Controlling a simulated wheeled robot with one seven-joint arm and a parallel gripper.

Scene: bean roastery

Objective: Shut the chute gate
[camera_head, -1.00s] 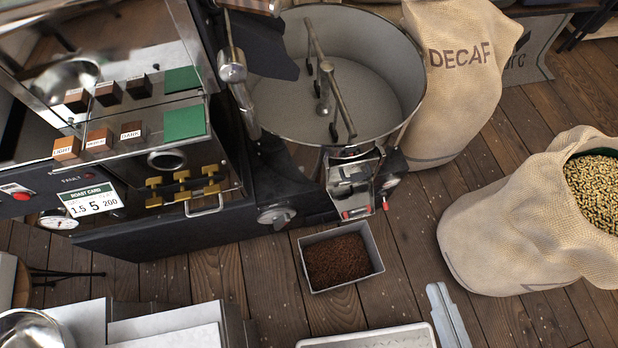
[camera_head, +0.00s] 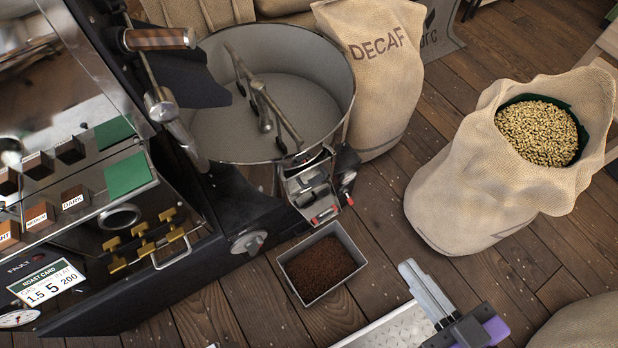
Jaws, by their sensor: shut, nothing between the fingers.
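The metal discharge chute (camera_head: 309,190) sits on the front of the round cooling bin (camera_head: 215,148). The chute gate seems to be the small metal plate with red tips (camera_head: 325,214) at its lower end. It is too small for me to tell how far it stands open or shut. Below it on the floor is a grey rectangular tin (camera_head: 352,262) holding dark brown roasted coffee (camera_head: 320,268). A round knob (camera_head: 248,242) sits on the machine left of the chute.
A DECAF sack (camera_head: 385,85) stands behind the bin. An open sack of pale green beans (camera_head: 450,195) stands at right. Bare floor (camera_head: 385,225) lies right of the chute.

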